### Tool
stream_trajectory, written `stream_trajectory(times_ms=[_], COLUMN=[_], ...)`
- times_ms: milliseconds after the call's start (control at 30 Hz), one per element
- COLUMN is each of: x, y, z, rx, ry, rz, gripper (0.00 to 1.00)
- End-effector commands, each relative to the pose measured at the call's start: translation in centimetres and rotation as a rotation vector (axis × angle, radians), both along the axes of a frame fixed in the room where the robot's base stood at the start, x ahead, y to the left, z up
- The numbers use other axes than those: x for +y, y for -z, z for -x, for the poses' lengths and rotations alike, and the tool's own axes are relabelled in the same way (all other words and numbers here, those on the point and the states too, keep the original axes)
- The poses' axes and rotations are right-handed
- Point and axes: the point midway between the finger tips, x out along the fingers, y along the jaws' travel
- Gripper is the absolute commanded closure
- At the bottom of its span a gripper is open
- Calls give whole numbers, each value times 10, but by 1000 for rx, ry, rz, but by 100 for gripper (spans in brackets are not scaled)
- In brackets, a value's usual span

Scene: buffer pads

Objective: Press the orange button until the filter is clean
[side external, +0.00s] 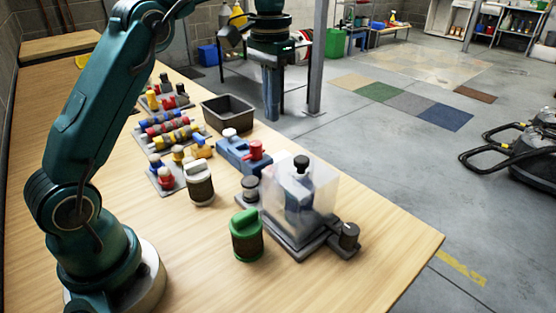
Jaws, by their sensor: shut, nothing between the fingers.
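My gripper (271,118) points straight down at the top middle, with its fingers shut and empty. It appears well above or behind the worktop, apart from everything on it. A clear box with a black knob (302,163) stands on a dark base (293,247) and encloses a bluish part. A small orange-yellow block (203,149) lies beside a blue device with a red knob (257,150). I cannot tell an orange button for certain, nor which thing is the filter or how clean it is.
A green-topped jar (246,236) and a white-topped jar (199,184) stand in front of the devices. Trays of coloured pieces (172,130) and an empty dark bin (228,112) lie farther back. The wooden worktop (370,270) is clear at front right.

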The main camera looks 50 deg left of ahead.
Motion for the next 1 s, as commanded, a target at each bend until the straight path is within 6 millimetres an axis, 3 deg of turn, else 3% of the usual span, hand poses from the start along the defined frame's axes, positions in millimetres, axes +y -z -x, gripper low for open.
stream_trajectory(times_ms=[267,700,1000], x=[-1,-1,-1], y=[28,95,115], z=[1,1,0], rx=[4,5,1], ry=[0,1,0], rz=[1,1,0], gripper=[100,100,100])
